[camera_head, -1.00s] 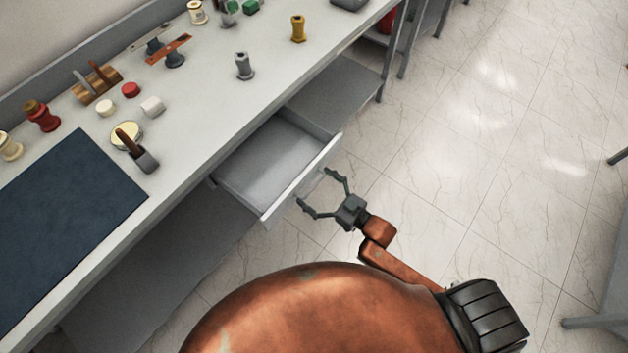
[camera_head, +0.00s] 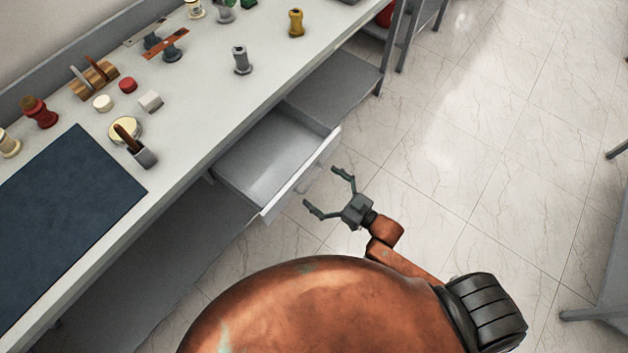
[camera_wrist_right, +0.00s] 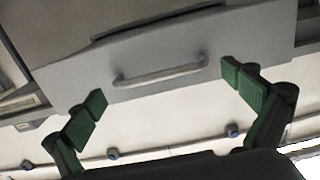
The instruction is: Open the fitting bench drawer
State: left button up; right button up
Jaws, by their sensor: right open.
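The fitting bench drawer (camera_head: 265,166) is pulled out from under the bench top, and its pale interior shows empty. Its front panel (camera_wrist_right: 180,52) with a bar handle (camera_wrist_right: 160,75) fills the upper part of the right wrist view. My right gripper (camera_head: 321,192) is open, just in front of the drawer front and apart from it. In the right wrist view its two green fingertips (camera_wrist_right: 164,92) stand wide on either side of the handle, with nothing between them touching. My left gripper is not in view.
The bench top (camera_head: 205,110) carries a dark blue mat (camera_head: 65,215), a grey bushing (camera_head: 242,60), a yellow bushing (camera_head: 296,23) and several small parts. A lower shelf (camera_head: 335,85) lies beside the drawer. The tiled floor (camera_head: 480,170) to the right is mostly clear.

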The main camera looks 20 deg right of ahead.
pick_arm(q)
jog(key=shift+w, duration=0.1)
pick_arm(e)
jog(key=v, duration=0.9)
jog(key=shift+s, duration=0.15)
jog(key=shift+d, duration=0.1)
